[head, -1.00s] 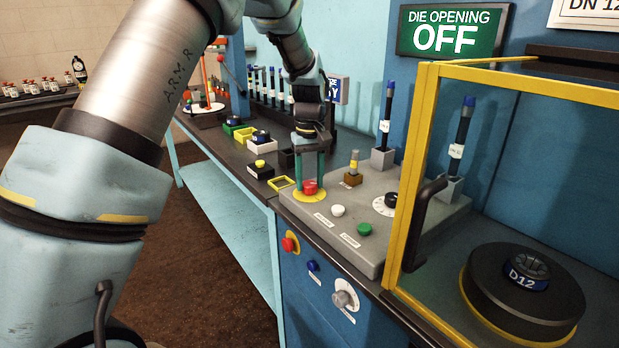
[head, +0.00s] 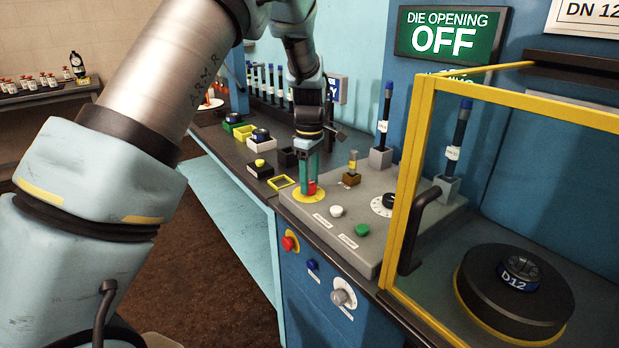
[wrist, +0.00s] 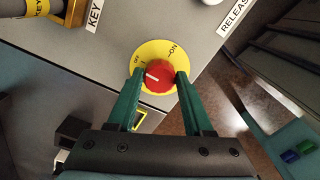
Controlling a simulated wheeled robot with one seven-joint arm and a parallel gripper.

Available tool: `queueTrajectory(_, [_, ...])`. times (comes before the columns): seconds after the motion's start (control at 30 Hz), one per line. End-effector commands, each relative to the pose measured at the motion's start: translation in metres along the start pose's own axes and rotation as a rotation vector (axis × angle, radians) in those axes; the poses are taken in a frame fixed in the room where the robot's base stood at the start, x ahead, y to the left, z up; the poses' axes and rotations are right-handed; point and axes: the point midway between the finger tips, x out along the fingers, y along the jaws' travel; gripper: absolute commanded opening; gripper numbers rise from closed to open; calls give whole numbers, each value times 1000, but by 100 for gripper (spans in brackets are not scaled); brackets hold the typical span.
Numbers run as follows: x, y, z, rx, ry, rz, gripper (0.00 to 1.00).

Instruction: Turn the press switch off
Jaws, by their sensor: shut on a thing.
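The press switch is a red rotary knob (wrist: 158,76) on a round yellow plate marked OFF and ON. It stands on the grey console, and its red top also shows in the head view (head: 311,187). Its white mark points left in the wrist view, toward the OFF side and away from ON. My gripper (wrist: 157,80) points down over the switch, with its green fingers shut on opposite sides of the knob. In the head view my gripper (head: 309,182) partly hides the knob. A green sign (head: 443,40) reads DIE OPENING OFF.
A white button (head: 336,211), a green button (head: 362,230) and a black dial (head: 388,201) sit on the console nearby. A brass key piece (head: 351,170) stands behind the switch. A yellow-framed guard (head: 413,190) rises to the right. A red knob (head: 289,243) is on the front panel.

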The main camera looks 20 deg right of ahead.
Motion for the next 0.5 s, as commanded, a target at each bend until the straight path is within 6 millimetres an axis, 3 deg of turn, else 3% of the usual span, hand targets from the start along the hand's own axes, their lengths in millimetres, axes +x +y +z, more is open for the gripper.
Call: queueTrajectory(0.5, [-1,1,-1,-46,2,4,0])
